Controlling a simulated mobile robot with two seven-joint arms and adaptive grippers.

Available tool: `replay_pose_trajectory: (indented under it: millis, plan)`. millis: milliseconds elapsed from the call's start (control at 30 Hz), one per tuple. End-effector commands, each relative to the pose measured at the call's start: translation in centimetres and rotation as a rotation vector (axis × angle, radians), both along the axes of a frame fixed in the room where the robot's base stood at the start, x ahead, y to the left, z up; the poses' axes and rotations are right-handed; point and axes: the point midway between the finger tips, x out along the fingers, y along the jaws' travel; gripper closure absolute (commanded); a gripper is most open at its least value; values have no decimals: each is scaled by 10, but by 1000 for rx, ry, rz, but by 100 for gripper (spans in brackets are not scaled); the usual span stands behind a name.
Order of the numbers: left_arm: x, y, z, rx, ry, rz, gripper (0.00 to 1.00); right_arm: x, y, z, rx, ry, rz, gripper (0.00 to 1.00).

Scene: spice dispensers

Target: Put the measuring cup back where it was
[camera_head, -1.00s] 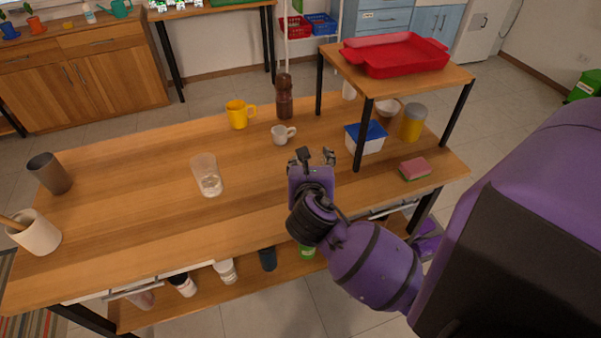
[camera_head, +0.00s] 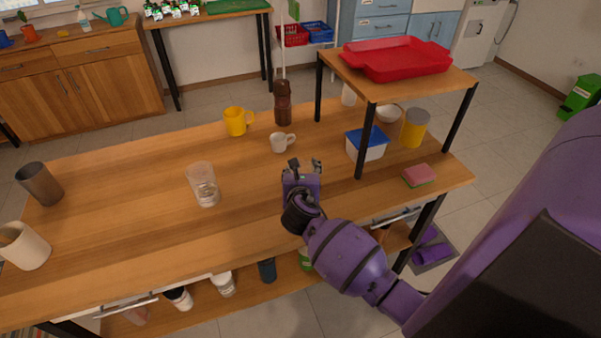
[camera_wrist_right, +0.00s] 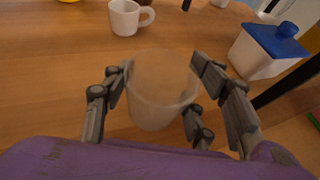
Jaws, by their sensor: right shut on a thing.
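A translucent cup (camera_wrist_right: 160,92), apparently the measuring cup, sits between the fingers of my right gripper (camera_wrist_right: 165,100) in the wrist view. The right gripper (camera_head: 304,166) is shut on it, with fingers on both sides. The cup is hard to make out in the head view. The gripper is over the front middle of the wooden table, nearer than the white mug (camera_head: 282,142). Whether the cup touches the table cannot be told. Another clear cup (camera_head: 203,184) stands on the table to the left. My left gripper is not in view.
A white box with a blue lid (camera_head: 366,146) and a yellow canister (camera_head: 414,128) stand at the right, by the raised shelf (camera_head: 440,78). A sponge (camera_head: 418,175) lies near the right edge. A yellow mug (camera_head: 238,121) and brown grinder (camera_head: 283,104) stand behind.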

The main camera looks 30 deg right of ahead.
Motion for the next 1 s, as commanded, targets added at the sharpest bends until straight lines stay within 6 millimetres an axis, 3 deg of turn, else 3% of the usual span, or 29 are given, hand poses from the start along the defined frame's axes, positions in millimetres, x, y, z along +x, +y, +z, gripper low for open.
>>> replay_pose_trajectory:
  millis: [367,400,533,900,1000]
  plan:
    - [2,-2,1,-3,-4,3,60,1,0,-4,-2,-2,0,79]
    - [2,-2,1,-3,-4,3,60,0,0,-4,-1,-2,0,44]
    - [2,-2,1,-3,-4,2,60,0,0,-4,-1,-2,0,27]
    - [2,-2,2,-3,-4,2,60,0,0,0,0,-4,0,27]
    - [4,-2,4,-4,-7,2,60,-9,6,4,0,-2,1,27]
